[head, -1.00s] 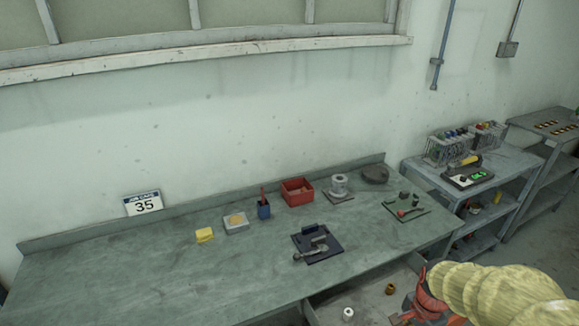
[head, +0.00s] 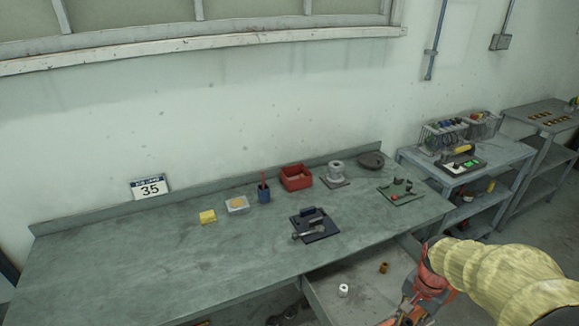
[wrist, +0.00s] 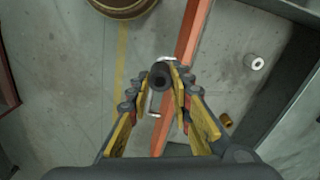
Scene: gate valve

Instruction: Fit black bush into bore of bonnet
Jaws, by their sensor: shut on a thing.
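My gripper (wrist: 163,82) is shut on a black bush (wrist: 161,70), a short dark ring with its round end and hole facing the wrist camera. In the head view my gripper (head: 398,314) is low, at the bottom edge in front of the bench, and the bush cannot be made out. A grey flanged cylinder (head: 336,171), which looks like the bonnet, stands upright on a flat plate at the back of the bench, well apart from my gripper. Its bore is too small to make out.
An open drawer (head: 350,305) below the bench holds a white bush (head: 343,290) and a brass bush (head: 384,267). On the bench are a dark fixture (head: 318,238), a red bin (head: 296,177), a blue cup (head: 264,195) and a green mat (head: 398,199). The left bench top is clear.

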